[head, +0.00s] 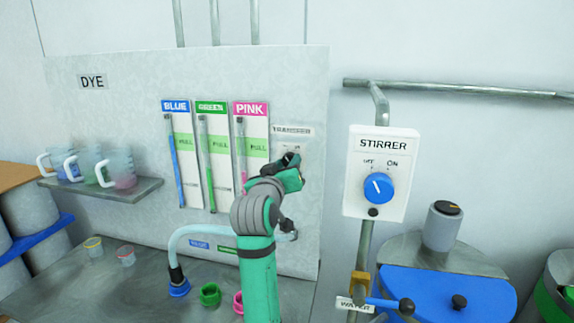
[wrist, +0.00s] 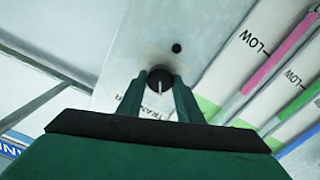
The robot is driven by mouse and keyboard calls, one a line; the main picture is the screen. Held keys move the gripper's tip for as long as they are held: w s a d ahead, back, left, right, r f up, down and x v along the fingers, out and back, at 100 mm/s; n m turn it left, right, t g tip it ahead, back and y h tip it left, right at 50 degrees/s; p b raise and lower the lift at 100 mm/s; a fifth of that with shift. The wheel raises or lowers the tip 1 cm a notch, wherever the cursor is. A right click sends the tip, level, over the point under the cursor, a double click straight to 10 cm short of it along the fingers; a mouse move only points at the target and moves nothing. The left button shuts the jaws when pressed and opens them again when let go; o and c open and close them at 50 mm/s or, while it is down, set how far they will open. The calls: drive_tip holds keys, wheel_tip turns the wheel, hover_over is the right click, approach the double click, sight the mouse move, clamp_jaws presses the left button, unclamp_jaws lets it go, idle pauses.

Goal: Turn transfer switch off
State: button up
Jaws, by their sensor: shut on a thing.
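The transfer switch is a round black knob (wrist: 160,75) with a white pointer line, on a pale plate (wrist: 125,62) in the wrist view. The pointer line runs toward the bottom of that picture, toward the partly covered TRANSFER lettering. My gripper (wrist: 160,88) has one finger on each side of the knob and is shut on it. In the head view my gripper (head: 291,161) is at the transfer plate (head: 291,131), below its TRANSFER label. There my gripper mostly hides the knob, and its position marks are too small to read.
Blue (head: 175,106), green (head: 211,107) and pink (head: 250,109) dye gauges hang left of my gripper. A stirrer box (head: 382,144) with a blue knob is on the right. A curved pale hose (head: 205,231) and a metal bench (head: 60,285) lie below.

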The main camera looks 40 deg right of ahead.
drive_tip(key=shift+f, duration=0.1)
drive_tip(key=o, duration=1)
drive_tip(key=shift+o, duration=0.2)
drive_tip(key=v, duration=1)
drive_tip(key=shift+s+a, duration=0.25)
drive_tip(key=shift+a, duration=0.05)
